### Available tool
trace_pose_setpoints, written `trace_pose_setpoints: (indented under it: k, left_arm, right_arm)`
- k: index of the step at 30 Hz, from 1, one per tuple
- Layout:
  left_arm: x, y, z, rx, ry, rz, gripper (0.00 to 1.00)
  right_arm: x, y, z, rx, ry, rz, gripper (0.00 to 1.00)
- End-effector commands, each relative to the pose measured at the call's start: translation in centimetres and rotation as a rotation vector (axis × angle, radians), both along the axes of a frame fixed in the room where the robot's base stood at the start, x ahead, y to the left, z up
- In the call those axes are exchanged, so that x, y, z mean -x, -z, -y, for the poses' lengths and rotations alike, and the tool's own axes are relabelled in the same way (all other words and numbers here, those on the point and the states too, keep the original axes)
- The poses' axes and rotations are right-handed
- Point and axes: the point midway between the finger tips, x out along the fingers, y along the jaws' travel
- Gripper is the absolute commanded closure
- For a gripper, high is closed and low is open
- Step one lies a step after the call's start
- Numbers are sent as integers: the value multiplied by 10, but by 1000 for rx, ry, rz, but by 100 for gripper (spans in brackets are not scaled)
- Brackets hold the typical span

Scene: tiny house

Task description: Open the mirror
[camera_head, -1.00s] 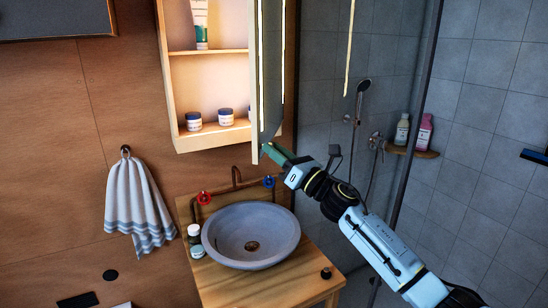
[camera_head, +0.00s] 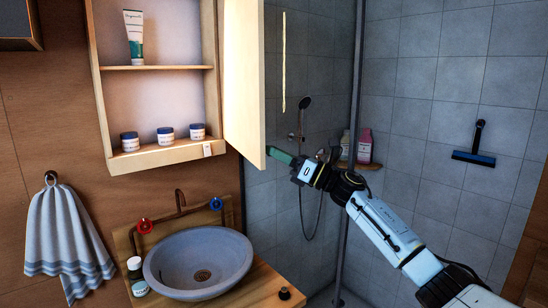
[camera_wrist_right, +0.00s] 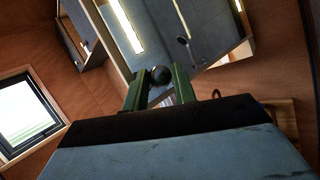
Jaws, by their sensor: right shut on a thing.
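The mirror door (camera_head: 244,85) of the wall cabinet (camera_head: 155,157) stands swung wide open to the right, its pale wooden inner side showing in the head view. My right gripper (camera_head: 282,157) is at the door's lower free edge, with its green fingers partly hidden behind the door. In the right wrist view, my right gripper (camera_wrist_right: 159,88) has its two green fingers on either side of a dark round knob (camera_wrist_right: 160,75) and is shut on it. The mirror face is turned away in the head view. My left gripper is not in view.
A tube (camera_head: 134,38) and several small jars (camera_head: 166,135) stand on the cabinet shelves. Below are a grey basin (camera_head: 199,263) and a bottle (camera_head: 137,277) on a wooden counter. A towel (camera_head: 66,240) hangs at left. The tiled shower with bottles (camera_head: 364,146) lies at right.

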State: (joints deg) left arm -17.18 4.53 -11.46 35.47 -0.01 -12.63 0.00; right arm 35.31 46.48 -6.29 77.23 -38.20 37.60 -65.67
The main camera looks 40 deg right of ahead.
Motion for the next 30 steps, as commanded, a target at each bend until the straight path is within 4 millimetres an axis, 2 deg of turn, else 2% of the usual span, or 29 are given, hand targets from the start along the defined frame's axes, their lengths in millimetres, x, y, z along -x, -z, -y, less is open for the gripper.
trace_pose_setpoints:
  k: [1, 7, 8, 12, 30]
  left_arm:
    - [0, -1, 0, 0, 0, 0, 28]
    - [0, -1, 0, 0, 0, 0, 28]
    - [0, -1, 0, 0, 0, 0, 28]
    - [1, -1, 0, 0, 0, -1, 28]
    - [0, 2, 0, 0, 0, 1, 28]
  right_arm:
    - [-2, -6, 7, -11, 23, 5, 100]
    - [-2, -6, 6, -12, 22, 5, 100]
    - [-2, -6, 6, -12, 21, 6, 69]
    - [-2, -6, 5, -12, 19, 6, 54]
    - [4, -3, 8, -12, 17, 7, 54]
